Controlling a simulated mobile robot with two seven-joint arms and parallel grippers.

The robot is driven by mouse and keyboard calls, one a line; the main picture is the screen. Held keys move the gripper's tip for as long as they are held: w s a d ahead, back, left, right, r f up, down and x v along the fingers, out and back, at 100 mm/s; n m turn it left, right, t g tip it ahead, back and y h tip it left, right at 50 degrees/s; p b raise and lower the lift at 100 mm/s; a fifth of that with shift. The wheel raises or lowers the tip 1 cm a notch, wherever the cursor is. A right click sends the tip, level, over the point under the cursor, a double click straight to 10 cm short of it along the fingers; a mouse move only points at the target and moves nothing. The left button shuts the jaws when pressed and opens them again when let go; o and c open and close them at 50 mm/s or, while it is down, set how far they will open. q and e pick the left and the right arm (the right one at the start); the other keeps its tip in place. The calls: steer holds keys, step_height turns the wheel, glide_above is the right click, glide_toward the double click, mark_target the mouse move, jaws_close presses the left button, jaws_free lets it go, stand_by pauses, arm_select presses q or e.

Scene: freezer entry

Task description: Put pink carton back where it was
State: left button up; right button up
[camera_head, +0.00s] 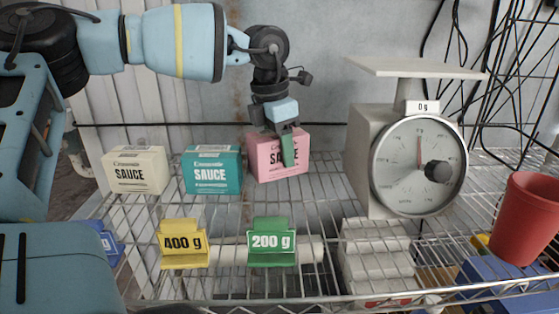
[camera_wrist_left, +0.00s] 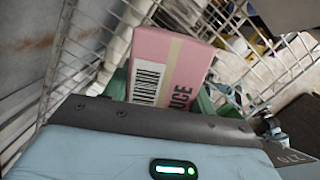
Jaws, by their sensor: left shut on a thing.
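The pink carton (camera_head: 266,160), marked SAUCE, is at the back of the wire shelf, right of the teal carton (camera_head: 212,170) and left of the scale. My left gripper (camera_head: 289,150) reaches down from above and is shut on it, with one green finger across its front face. In the left wrist view the pink carton (camera_wrist_left: 168,70) stands out beyond the gripper, with a barcode on one side. Whether its base touches the shelf I cannot tell. My right gripper is not in view.
A cream carton (camera_head: 134,170) stands left of the teal one. The white scale (camera_head: 418,160) reads 0 g. Yellow 400 g (camera_head: 183,244) and green 200 g (camera_head: 271,242) signs are in front. A red cup (camera_head: 525,218) is at the right.

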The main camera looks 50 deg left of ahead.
mark_target(279, 161)
arm_select(q)
steer(key=shift+f, duration=1.55)
steer(key=shift+f, duration=0.15)
steer(key=o, duration=1.6)
steer(key=shift+c, duration=0.2)
steer(key=r, duration=0.4)
steer(key=s+r, duration=0.1)
steer(key=r, duration=0.7)
steer(key=shift+s+a+p, duration=0.25)
steer(key=shift+s+p, duration=0.05)
steer(key=shift+s, duration=0.1)
